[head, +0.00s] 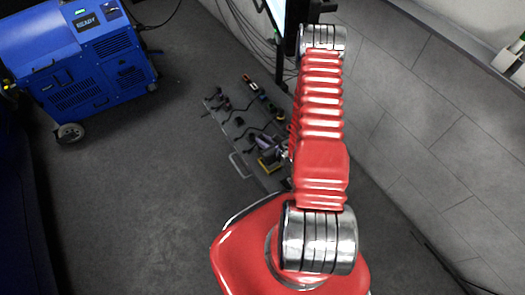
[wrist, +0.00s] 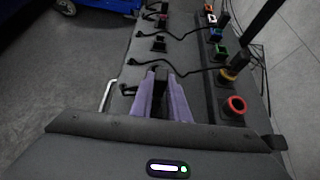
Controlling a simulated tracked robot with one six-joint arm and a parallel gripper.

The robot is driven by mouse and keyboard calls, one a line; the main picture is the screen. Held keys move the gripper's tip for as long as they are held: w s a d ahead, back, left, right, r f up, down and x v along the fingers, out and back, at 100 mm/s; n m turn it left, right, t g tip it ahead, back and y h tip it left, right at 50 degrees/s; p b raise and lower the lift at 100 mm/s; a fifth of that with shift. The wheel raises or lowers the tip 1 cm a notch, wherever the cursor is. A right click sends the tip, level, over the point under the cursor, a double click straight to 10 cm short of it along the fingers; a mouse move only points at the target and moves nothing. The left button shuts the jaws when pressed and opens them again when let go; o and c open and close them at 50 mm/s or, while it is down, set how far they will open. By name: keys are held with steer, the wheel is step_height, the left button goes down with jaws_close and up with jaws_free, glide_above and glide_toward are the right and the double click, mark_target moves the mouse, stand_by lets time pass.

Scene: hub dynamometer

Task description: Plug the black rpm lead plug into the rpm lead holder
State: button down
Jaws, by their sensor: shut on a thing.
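In the wrist view, my gripper (wrist: 161,94) has two purple fingers shut on a black plug (wrist: 161,76), which I take to be the rpm lead plug. Its lower part is hidden between the fingers. A row of coloured holders runs along the right of the panel: a red ring holder (wrist: 235,106) nearest, then a yellow one (wrist: 228,74), a green one (wrist: 221,51) and a blue one (wrist: 215,34). The held plug is left of this row, apart from it. I cannot tell which is the rpm lead holder.
Other black plugs with leads, such as one plug (wrist: 159,44), stand along the panel's left side. A metal handle (wrist: 108,94) is at its left edge. In the head view, a blue machine (head: 80,58) stands left; open floor (head: 140,200) lies below it.

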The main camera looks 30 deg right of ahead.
steer(key=shift+s+a+f, duration=0.2)
steer(key=shift+s+f, duration=0.1)
steer(key=shift+f, duration=0.45)
steer(key=shift+s+a+f, duration=0.2)
steer(key=shift+s+f, duration=0.1)
steer(key=shift+f, duration=0.4)
steer(key=shift+r+g, duration=0.2)
steer(key=shift+g, duration=0.1)
steer(key=shift+r, duration=0.3)
steer(key=shift+w+r, duration=0.15)
steer(key=shift+w, duration=0.25)
steer(key=shift+w+d+r, duration=0.2)
steer(key=shift+w, duration=0.05)
stand_by(1.4)
steer(key=shift+f, duration=0.15)
